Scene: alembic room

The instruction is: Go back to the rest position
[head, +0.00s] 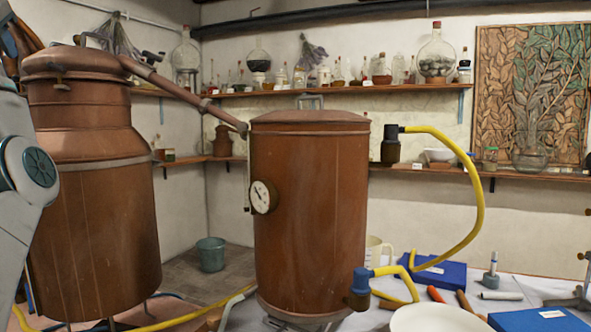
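Part of my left arm, a pale grey link with a teal-capped joint, shows at the left edge of the head view, in front of the large copper still pot (95,200). Its gripper is out of the picture. My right arm and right gripper do not show. A copper condenser drum (310,215) with a round dial gauge (263,196) stands in the middle. A sloping copper pipe (185,92) runs from the pot's head toward the drum.
A yellow hose (477,200) loops right of the drum. The table (500,310) at lower right holds a white bowl (437,319), blue boxes (540,320), a beige jug (376,252) and small tools. A green bucket (211,254) stands on the floor. Wall shelves hold glassware.

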